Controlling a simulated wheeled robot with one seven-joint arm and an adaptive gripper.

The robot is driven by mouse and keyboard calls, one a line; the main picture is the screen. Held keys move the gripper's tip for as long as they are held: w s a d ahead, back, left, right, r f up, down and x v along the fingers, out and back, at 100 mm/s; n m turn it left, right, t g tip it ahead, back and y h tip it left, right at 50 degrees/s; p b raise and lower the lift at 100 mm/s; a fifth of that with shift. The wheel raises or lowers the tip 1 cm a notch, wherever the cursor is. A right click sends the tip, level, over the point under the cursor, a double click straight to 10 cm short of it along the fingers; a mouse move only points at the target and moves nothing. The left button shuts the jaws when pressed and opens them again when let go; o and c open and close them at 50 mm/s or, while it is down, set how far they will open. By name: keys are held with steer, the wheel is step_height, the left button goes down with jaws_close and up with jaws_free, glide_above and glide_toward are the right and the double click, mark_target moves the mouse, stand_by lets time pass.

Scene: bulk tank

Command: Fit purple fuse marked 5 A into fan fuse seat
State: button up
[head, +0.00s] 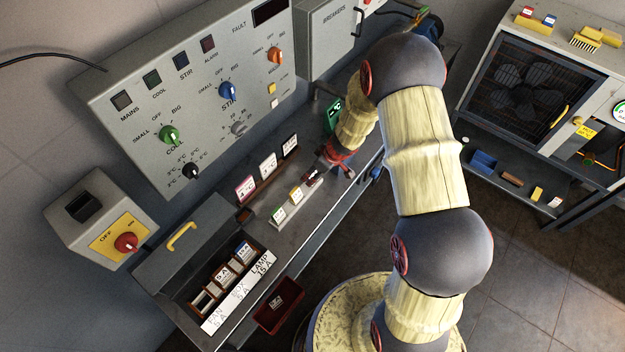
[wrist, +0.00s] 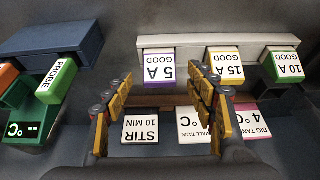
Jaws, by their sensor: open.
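The purple fuse marked 5 A GOOD (wrist: 159,68) sits at the left end of a pale rack (wrist: 205,40) in the wrist view. In the head view it looks like the dark piece (head: 312,176) at the rack's far end. My gripper (wrist: 164,92) is open and empty, its yellow fingers spread either side of the fuse's line and apart from it. In the head view my gripper (head: 338,155) is partly hidden by my arm, just beyond the rack. The fan fuse seat (head: 203,301) is in the open fuse box, by the FAN 5 A label, and looks empty.
A yellow 15 A fuse (wrist: 226,66) and a green 10 A fuse (wrist: 286,66) share the rack. Setting cards (head: 268,166) stand behind it. A dark red bin (head: 280,304) is in front. A green PROBE holder (wrist: 50,90) is at left.

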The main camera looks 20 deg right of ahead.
mark_target(313, 174)
steer(key=shift+x, duration=1.6)
steer(key=shift+c, duration=1.1)
steer(key=c, duration=1)
